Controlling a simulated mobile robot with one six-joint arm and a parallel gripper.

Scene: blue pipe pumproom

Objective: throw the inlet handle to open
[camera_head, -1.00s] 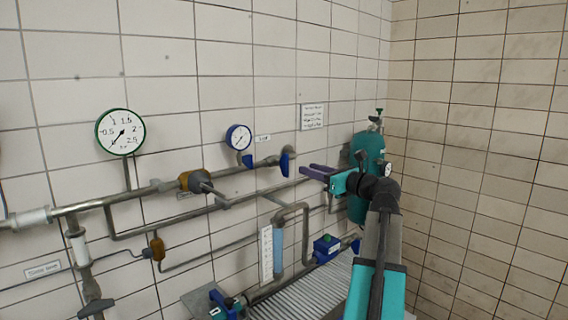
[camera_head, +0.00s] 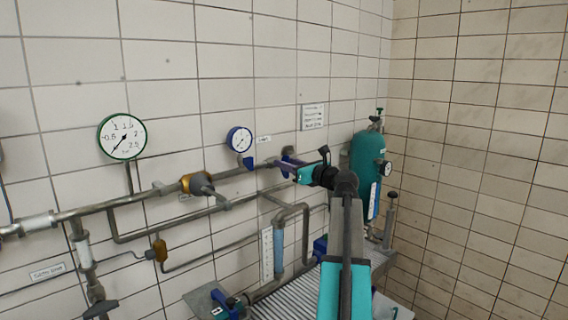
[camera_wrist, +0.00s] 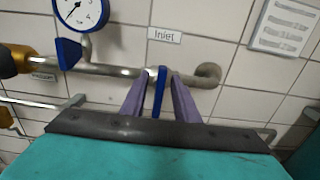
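The inlet handle (camera_wrist: 159,91) is a blue lever on the grey pipe, below the "Inlet" label (camera_wrist: 164,35) in the wrist view. It points down toward the camera, crossing the pipe. My gripper (camera_wrist: 160,80) has its two purple fingers on either side of the handle, with small gaps visible, so it looks open around it. In the head view my gripper (camera_head: 291,163) is at the pipe's right end, and the handle (camera_head: 287,151) is mostly hidden behind the fingers.
A blue-rimmed gauge (camera_head: 240,139) and a green-rimmed gauge (camera_head: 122,136) hang left of my gripper. A brown valve (camera_head: 196,183) sits on the same pipe. A teal tank (camera_head: 366,158) stands to the right, close to my arm. The tiled wall is right behind the pipe.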

